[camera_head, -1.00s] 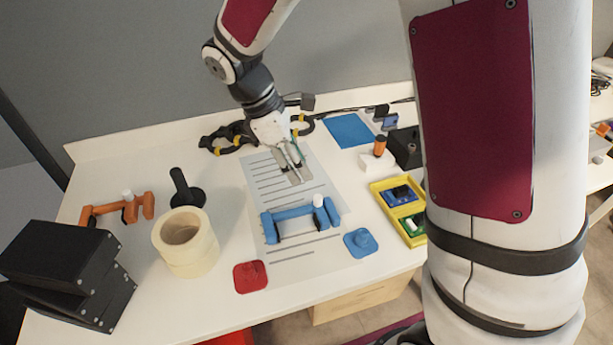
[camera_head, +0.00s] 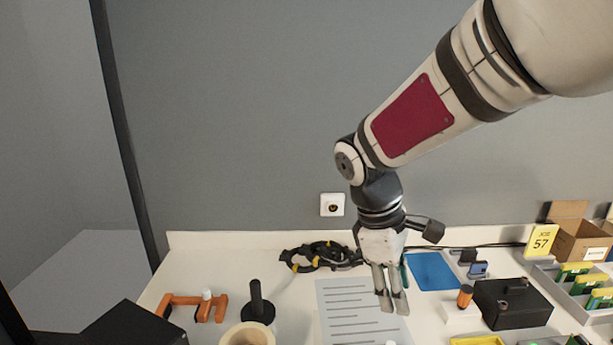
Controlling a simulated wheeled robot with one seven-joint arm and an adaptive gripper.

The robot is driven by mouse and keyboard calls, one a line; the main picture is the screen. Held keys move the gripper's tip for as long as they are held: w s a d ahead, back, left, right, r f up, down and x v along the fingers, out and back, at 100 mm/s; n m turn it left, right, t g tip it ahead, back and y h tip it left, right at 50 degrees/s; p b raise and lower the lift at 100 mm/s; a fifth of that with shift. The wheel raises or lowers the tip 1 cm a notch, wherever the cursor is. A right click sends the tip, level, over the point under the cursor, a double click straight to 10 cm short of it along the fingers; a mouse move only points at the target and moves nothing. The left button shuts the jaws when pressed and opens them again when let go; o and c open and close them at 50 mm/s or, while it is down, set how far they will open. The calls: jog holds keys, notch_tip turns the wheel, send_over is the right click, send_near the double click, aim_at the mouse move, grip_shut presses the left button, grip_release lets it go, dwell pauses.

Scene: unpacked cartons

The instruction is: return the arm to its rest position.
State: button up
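My arm reaches in from the upper right and bends down at the wrist. My gripper (camera_head: 394,306) points down above the white table (camera_head: 215,262), over the right side of a sheet printed with grey lines (camera_head: 345,305). Its two fingers show a narrow gap between the tips, and nothing is seen between them. A small teal piece shows beside the fingers; I cannot tell whether it belongs to the gripper.
Coiled black cable (camera_head: 318,256) lies behind. An orange clamp (camera_head: 196,306), black stand (camera_head: 257,303), tape roll (camera_head: 247,335) and black box (camera_head: 122,325) are left. A blue sheet (camera_head: 432,271), black case (camera_head: 512,303) and carton (camera_head: 580,240) are right. Space above is clear.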

jog(key=s+d+r+m+t+y+p, duration=0.1)
jog(key=s+r+m+t+p, duration=0.1)
jog(key=s+r+m+p, duration=0.2)
jog(key=s+d+r+m+t+y+p, duration=0.2)
jog(key=s+r+m, duration=0.5)
jog(key=s, duration=1.1)
notch_tip(320, 180, up, 4)
jog(key=shift+r+m+t+p, duration=0.1)
jog(key=shift+m+t+p, duration=0.2)
jog(key=shift+p, duration=0.55)
